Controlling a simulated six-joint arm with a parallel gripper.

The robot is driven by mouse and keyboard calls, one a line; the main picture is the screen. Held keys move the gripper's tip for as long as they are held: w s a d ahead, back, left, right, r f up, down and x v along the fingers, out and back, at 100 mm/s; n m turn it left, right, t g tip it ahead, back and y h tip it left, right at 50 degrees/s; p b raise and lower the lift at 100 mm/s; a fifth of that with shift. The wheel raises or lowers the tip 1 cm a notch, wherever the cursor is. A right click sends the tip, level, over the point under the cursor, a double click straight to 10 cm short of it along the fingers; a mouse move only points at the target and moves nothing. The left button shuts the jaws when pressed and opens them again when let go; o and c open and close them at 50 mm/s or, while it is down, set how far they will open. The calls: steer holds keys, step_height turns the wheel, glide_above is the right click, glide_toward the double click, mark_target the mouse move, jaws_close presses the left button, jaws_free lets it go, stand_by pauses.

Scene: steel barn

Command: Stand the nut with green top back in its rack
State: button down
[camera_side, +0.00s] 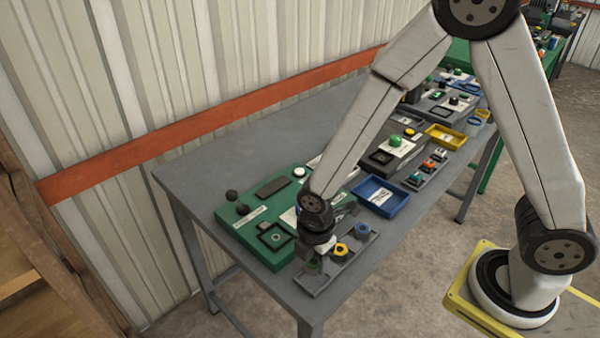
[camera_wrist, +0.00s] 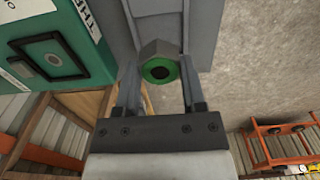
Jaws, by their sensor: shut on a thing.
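The nut with green top (camera_wrist: 160,71) is grey and hexagonal with a dark central hole. My gripper (camera_wrist: 159,77) has its two fingers closed on the nut's sides in the wrist view. In the side view my gripper (camera_side: 314,264) points down at the near end of the grey rack (camera_side: 350,262), and the green top (camera_side: 313,265) shows small between the fingers. A nut with yellow top (camera_side: 341,249) and a nut with blue top (camera_side: 362,230) stand farther along the rack. I cannot tell whether the held nut touches the rack.
A green board (camera_side: 247,232) with black knobs and a square recess lies beside the rack. A blue tray (camera_side: 380,197) stands behind it, and another rack (camera_side: 425,171) and a yellow tray (camera_side: 445,137) are farther back. The table's near edge is close to my gripper.

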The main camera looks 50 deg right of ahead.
mark_target(314, 261)
steer(key=shift+f, duration=0.1)
steer(key=shift+f, duration=1.7)
steer(key=shift+f, duration=0.1)
steer(key=shift+c, duration=0.9)
jaws_free()
steer(key=shift+r, duration=6.15)
steer(key=shift+d, duration=0.1)
